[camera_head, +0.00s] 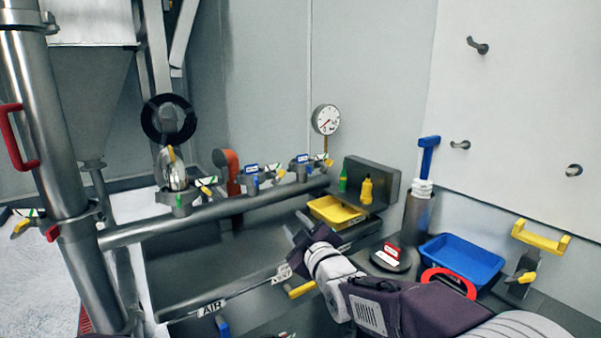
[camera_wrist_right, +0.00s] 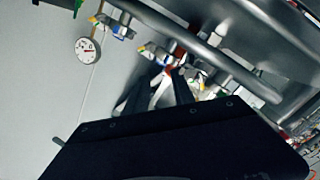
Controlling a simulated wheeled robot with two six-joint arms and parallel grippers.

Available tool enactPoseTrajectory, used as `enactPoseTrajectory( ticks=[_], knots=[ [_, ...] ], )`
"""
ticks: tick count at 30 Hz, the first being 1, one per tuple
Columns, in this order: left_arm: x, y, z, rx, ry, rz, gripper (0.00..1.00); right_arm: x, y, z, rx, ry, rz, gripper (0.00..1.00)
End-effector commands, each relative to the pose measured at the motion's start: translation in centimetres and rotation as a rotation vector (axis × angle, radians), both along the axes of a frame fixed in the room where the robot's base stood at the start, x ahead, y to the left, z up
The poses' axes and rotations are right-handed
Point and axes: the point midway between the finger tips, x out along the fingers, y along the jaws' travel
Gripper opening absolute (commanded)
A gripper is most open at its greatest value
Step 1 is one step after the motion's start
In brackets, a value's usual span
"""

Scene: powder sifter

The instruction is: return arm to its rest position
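My right arm reaches in from the lower right of the head view. Its gripper (camera_head: 297,229) is dark, with a white wrist behind it, and hangs in front of the horizontal steel pipe and left of the yellow tray. In the right wrist view the gripper (camera_wrist_right: 158,88) shows two dark fingers spread apart beyond the black housing. No held object is visible between them. My left gripper is not in view.
A pressure gauge (camera_head: 326,119), valves with yellow levers and a steel pipe (camera_head: 230,214) lie beyond the gripper. A yellow tray (camera_head: 326,213), a blue bin (camera_head: 462,259), a red-handled item (camera_head: 448,280) and a steel holder (camera_head: 417,214) stand close to the right arm.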

Motion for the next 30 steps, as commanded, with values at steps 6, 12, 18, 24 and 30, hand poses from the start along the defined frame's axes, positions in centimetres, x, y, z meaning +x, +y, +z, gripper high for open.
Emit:
enactPoseTrajectory(
  ticks=[6,12,18,24,30],
  knots=[
    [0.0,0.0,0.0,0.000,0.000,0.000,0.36,-1.4,-8.9,-7.3,0.011,0.264,-0.170,0.30],
    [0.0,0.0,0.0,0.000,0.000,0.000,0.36,-9.6,-16.9,-18.9,0.131,0.739,-0.406,0.30],
    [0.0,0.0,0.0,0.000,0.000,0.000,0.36,-19.9,-18.9,-26.4,0.248,1.147,-0.606,0.30],
    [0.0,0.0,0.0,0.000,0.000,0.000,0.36,-29.4,-18.8,-29.8,0.354,1.493,-0.847,0.30],
    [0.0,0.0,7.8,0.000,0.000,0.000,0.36,-29.1,-18.7,-21.9,0.372,1.486,-0.857,0.30]
  ],
)
